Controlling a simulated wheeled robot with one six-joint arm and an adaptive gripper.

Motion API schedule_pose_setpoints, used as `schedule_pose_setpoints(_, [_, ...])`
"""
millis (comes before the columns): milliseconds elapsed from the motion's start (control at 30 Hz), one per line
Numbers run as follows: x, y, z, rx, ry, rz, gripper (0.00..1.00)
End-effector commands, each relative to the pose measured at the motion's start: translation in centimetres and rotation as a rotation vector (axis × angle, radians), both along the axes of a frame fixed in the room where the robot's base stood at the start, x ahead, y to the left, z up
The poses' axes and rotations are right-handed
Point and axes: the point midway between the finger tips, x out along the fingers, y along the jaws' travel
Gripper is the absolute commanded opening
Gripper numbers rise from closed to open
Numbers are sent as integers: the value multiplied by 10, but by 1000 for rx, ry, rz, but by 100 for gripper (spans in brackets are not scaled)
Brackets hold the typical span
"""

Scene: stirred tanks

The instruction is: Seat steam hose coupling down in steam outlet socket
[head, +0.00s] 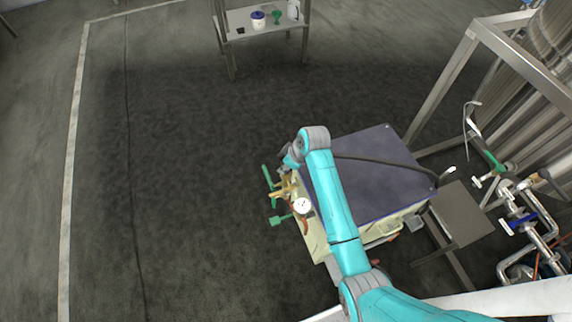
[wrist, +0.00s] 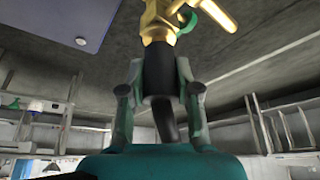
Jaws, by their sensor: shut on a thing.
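My gripper (wrist: 160,78) is shut on the black steam hose coupling (wrist: 157,66), with one finger on each side of it in the wrist view. The black hose (wrist: 168,122) curves away from the coupling between the fingers. The coupling's end meets the lower collar of a brass fitting (wrist: 160,22), which looks like the steam outlet socket; how far it is seated I cannot tell. In the head view my gripper (head: 288,162) is beside the brass fitting (head: 281,192), and the arm hides the coupling. The hose (head: 382,162) runs right across the dark top.
A cream machine with a dark flat top (head: 375,185) stands under my arm. A white gauge (head: 302,205) and green handles (head: 269,178) crowd the brass fitting. Pipes with valves (head: 518,222) stand at right. A shelf (head: 262,28) stands at the back. Floor at left is clear.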

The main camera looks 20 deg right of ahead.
Motion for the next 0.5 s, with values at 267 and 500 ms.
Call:
schedule_pose_setpoints(267, [0, 0, -2, 1, -1, 0, 0])
schedule_pose_setpoints(500, [0, 0, -2, 0, 0, 0, 44])
